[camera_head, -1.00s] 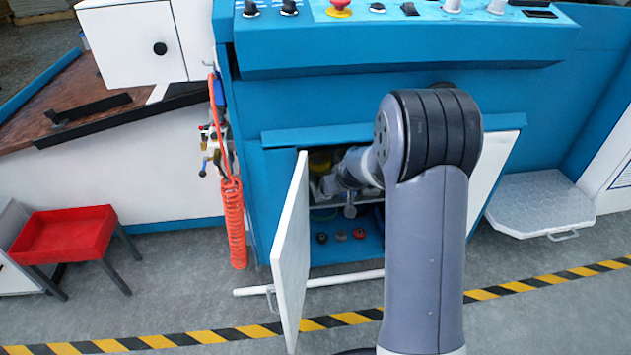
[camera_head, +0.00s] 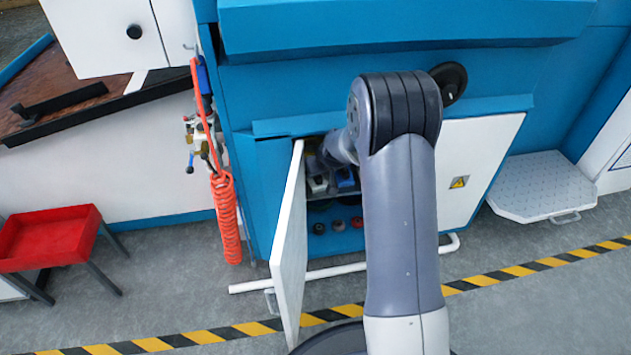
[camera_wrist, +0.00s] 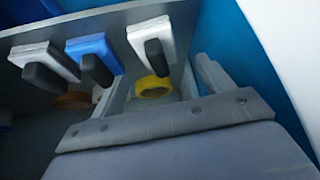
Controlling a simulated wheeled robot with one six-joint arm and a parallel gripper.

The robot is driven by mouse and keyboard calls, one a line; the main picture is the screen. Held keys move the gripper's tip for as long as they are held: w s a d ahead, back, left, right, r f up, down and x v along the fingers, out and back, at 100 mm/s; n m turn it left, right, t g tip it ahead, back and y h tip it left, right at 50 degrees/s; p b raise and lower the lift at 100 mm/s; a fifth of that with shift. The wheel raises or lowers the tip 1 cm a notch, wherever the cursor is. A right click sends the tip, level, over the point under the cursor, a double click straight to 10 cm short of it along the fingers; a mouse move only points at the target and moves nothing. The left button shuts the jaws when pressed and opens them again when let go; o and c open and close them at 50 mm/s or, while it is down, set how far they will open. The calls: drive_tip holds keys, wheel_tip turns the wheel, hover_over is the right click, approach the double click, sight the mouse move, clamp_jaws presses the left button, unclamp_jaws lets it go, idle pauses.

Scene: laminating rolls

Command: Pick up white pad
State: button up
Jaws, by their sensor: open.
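In the wrist view, two white pads with black handles sit on a grey shelf (camera_wrist: 25,30): a left white pad (camera_wrist: 45,52) and a right white pad (camera_wrist: 148,32). A blue pad (camera_wrist: 92,48) stands between them. My gripper (camera_wrist: 162,70) is open and empty, its fingers spread below the right white pad and apart from it. In the head view, one white pad (camera_head: 317,184) and the blue pad (camera_head: 345,178) show in the open cabinet. My arm hides the rest of the shelf and the gripper there.
A yellow ring (camera_wrist: 152,87) lies beyond my gripper, and an orange ring (camera_wrist: 73,100) is to its left. The open white cabinet door (camera_head: 291,250) stands left of my arm. Several dark and red knobs (camera_head: 337,225) sit below the shelf. A red tray table (camera_head: 48,238) stands far left.

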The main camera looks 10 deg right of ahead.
drive_tip(key=b+x, duration=0.2)
drive_tip(key=x, duration=0.2)
drive_tip(key=shift+d+f, duration=0.2)
drive_tip(key=shift+w+a+f+b, duration=0.1)
drive_tip(key=shift+w+f+b, duration=0.2)
drive_tip(key=shift+w+f, duration=0.1)
drive_tip(key=shift+c, duration=0.4)
drive_tip(key=c, duration=1.1)
drive_tip(key=shift+s+r+p, duration=0.1)
drive_tip(key=shift+r+p, duration=0.2)
drive_tip(key=shift+p, duration=0.25)
drive_tip(key=s+d+b, duration=0.1)
drive_tip(key=s+d, duration=0.2)
drive_tip(key=s, duration=1.4)
drive_tip(key=shift+s+d+f+b, duration=0.15)
drive_tip(key=shift+s+d+b, duration=0.1)
drive_tip(key=shift+b, duration=0.1)
